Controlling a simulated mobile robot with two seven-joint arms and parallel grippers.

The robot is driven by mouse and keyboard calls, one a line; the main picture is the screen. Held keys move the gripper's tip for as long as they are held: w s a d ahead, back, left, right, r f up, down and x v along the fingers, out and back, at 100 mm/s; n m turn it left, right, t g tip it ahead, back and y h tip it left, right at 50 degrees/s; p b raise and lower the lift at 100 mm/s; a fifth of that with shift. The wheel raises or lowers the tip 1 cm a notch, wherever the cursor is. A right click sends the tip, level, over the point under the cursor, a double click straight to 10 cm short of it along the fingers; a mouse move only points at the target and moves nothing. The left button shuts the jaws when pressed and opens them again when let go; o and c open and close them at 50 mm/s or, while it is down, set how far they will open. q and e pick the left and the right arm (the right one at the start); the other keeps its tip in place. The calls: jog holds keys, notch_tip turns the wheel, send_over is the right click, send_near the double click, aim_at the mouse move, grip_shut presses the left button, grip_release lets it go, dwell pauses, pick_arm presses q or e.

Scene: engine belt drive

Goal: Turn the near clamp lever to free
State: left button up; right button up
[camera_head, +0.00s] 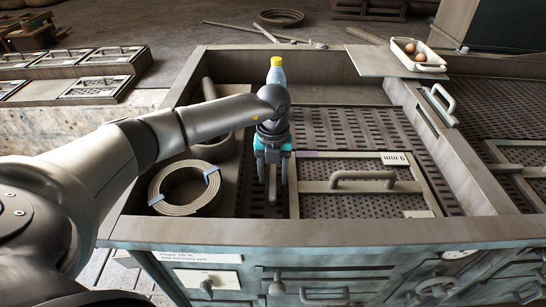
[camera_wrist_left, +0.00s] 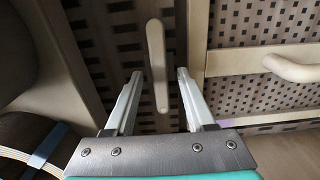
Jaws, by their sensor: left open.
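A clamp lever (camera_wrist_left: 156,65), a narrow flat grey bar with rounded ends, stands out over the dark perforated plate in the left wrist view. My left gripper (camera_wrist_left: 158,74) is open, with one finger on each side of the lever's lower end and a visible gap on both sides. In the head view my left gripper (camera_head: 275,183) points down into the bay, just left of the framed cover. The lever is mostly hidden there by the gripper. Whether it is the near one cannot be told. My right gripper is not in view.
A framed perforated cover (camera_head: 350,205) with a bar handle (camera_head: 362,178) lies right of the gripper. A tied belt coil (camera_head: 186,190) lies left. A yellow-capped bottle (camera_head: 277,73) stands behind my arm. A white tray (camera_head: 412,57) with brown round things sits at the back right.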

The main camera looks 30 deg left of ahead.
aim_at(273, 181)
pick_arm(q)
notch_tip(273, 181, up, 15)
jog(key=shift+f+b, duration=0.15)
jog(key=shift+b, duration=0.2)
dwell(0.4)
